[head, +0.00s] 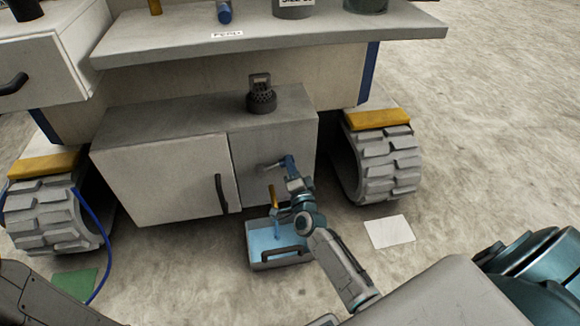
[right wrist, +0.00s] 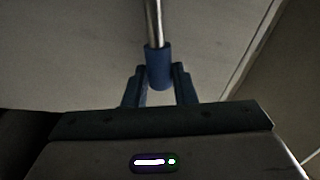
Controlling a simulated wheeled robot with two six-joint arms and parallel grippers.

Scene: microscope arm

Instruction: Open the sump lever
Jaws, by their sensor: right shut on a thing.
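The sump lever shows in the right wrist view as a metal rod with a blue grip (right wrist: 158,66). A yellow spout (head: 272,193) is below the lever, partly hidden by my right arm. A blue strip, perhaps liquid, shows below the spout, over an open tray (head: 258,266) with a light blue inside. My left gripper is out of view.
The cabinet (head: 160,185) has a dark door handle (head: 221,194). A dark perforated object (head: 260,95) stands on top. Tracked wheels (head: 385,165) flank it. A white sheet (head: 390,232) and a green one (head: 75,283) lie on the floor. A blue hose (head: 100,232) hangs at left.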

